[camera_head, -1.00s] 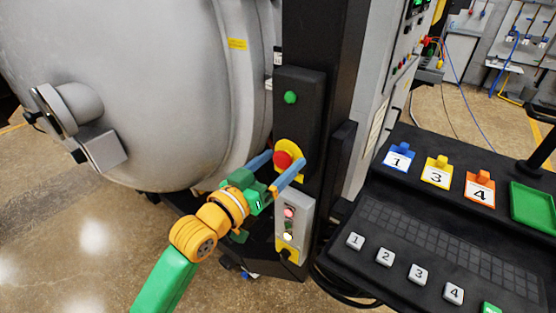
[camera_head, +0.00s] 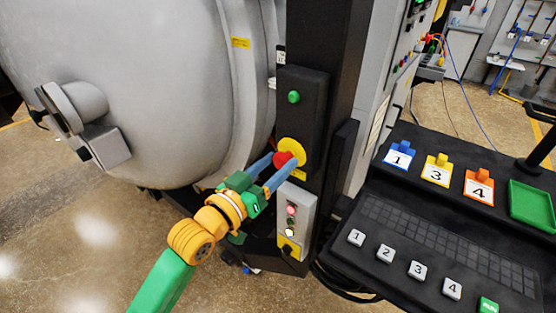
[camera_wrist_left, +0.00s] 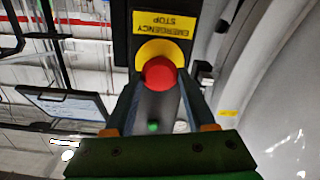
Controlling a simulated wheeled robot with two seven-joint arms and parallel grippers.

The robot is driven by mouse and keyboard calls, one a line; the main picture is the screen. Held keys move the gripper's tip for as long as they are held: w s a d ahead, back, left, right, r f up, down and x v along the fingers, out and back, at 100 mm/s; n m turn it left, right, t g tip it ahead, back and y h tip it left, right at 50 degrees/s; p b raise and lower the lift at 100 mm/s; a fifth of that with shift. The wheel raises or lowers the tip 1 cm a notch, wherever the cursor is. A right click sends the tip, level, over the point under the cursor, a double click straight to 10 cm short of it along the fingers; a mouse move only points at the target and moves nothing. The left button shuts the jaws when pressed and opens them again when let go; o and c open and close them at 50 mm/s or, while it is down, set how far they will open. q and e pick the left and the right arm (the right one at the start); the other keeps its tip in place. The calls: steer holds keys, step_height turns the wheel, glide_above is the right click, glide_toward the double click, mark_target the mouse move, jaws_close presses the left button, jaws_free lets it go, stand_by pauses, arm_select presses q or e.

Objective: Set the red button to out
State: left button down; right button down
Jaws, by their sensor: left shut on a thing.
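The red button (camera_head: 283,159) is a round red knob on a yellow disc (camera_head: 299,148), mounted on the black control post. My left gripper (camera_head: 274,162) comes from the lower left. Its two blue fingers are shut on the red button, one on each side; the wrist view also shows the fingers (camera_wrist_left: 157,100) reaching up to it. My right gripper is in neither view.
A green button (camera_head: 294,97) sits above on the post, and a grey box with small lights (camera_head: 296,210) sits below. The big grey furnace vessel (camera_head: 150,90) is close on the left. A black console (camera_head: 440,215) with numbered tags and a green tray (camera_head: 531,205) is on the right.

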arm_select(q)
steer(key=c, duration=0.6)
jaws_free()
steer(key=shift+f, duration=0.1)
steer(key=o, duration=0.4)
steer(key=shift+s, duration=0.1)
steer(key=b+v, duration=0.2)
steer(key=v, duration=0.5)
steer(key=shift+a, duration=0.1)
